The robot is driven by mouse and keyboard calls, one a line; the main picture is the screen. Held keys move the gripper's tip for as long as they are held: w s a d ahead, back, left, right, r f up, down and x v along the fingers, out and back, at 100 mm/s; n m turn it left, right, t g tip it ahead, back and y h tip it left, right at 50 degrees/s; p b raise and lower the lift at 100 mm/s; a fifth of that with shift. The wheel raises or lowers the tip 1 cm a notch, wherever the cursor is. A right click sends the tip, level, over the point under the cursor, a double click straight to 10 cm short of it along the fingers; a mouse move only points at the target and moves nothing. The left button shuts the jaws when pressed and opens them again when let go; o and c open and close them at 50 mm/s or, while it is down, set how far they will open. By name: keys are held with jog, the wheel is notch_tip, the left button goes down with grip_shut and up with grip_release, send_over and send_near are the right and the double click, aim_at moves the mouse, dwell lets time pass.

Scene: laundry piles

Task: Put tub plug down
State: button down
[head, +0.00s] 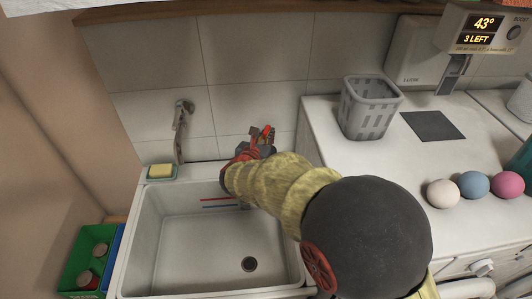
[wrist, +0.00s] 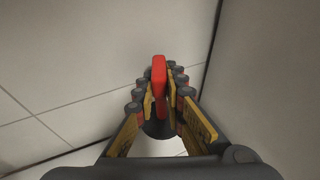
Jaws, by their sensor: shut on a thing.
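My gripper (head: 262,142) is above the back right corner of the white sink (head: 128,240), near the tiled wall. In the wrist view my gripper (wrist: 160,90) is shut on the tub plug (wrist: 159,78), whose red upright part stands between the fingers. A dark round part shows below it, partly hidden by the fingers. In the head view only a small red-orange bit of the plug (head: 267,130) shows. The sink's dark drain hole (head: 249,264) lies open in the basin floor.
A tap (head: 180,125) is on the wall behind the sink. A yellow soap (head: 161,171) lies on the back left rim. A grey basket (head: 369,108), a dark square (head: 433,125) and three balls (head: 475,184) are on the right counter. A green bin (head: 88,258) stands left.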

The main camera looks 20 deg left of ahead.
jog(key=shift+f+b, duration=0.55)
jog(key=shift+f, duration=0.9)
notch_tip(320, 180, down, 4)
jog(key=shift+b, duration=1)
jog(key=shift+w+a+f, duration=0.15)
jog(key=shift+w, duration=0.05)
jog(key=shift+r, duration=0.2)
jog(key=shift+f, duration=0.15)
jog(key=c, duration=2.3)
grip_release()
jog(key=shift+f+b, duration=0.1)
jog(key=shift+b, duration=0.2)
jog(key=o, duration=0.4)
